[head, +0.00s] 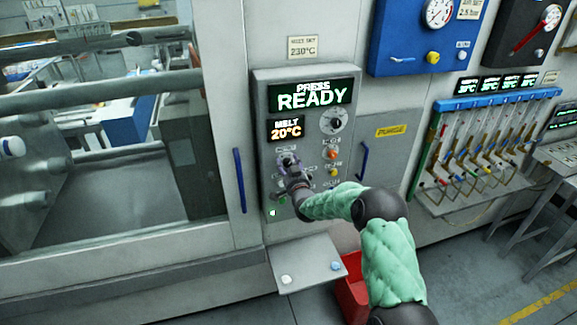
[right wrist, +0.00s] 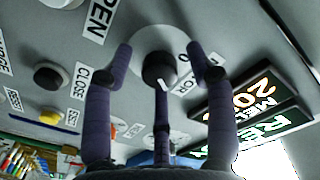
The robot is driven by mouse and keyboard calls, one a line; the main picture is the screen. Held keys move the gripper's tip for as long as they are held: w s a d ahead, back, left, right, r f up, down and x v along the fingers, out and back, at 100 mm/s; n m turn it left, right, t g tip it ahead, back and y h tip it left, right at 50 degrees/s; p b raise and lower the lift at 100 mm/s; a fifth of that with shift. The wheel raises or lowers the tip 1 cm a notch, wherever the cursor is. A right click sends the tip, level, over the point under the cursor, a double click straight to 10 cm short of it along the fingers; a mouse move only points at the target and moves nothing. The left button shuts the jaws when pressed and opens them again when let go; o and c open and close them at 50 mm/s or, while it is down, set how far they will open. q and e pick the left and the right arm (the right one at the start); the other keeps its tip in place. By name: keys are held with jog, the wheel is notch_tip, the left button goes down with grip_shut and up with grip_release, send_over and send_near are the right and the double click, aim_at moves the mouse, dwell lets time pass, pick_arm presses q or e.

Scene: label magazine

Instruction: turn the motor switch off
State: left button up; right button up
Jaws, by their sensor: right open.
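The motor switch (right wrist: 158,68) appears in the right wrist view as a black knob on a round pale plate. A 0 and what looks like ON are printed at the plate's right, and the knob's white mark sits at its lower edge, near the ON. My right gripper (right wrist: 160,62) is open, with two fingers apart on either side of the knob and a third below it. I cannot tell whether any finger touches it. In the head view my right gripper (head: 289,172) is at the left of the control panel (head: 262,120) and partly covers the knob. My left gripper is not in view.
A dial (head: 333,122) and several buttons sit close to my gripper. Blue handles (head: 239,180) flank the panel. A shelf (head: 307,262) and a red bin (head: 352,298) are below.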

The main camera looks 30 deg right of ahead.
grip_shut()
jog(key=shift+f+n+b, duration=0.15)
jog(key=shift+n+b, duration=0.25)
jog(key=shift+b, duration=0.45)
jog(key=n+b, duration=0.8)
jog(key=b, duration=0.3)
jog(key=shift+f, duration=0.1)
jog(key=n+b, duration=0.2)
jog(key=n, duration=0.1)
jog(key=shift+n+b, duration=0.7)
jog(key=shift+n, duration=0.4)
grip_release()
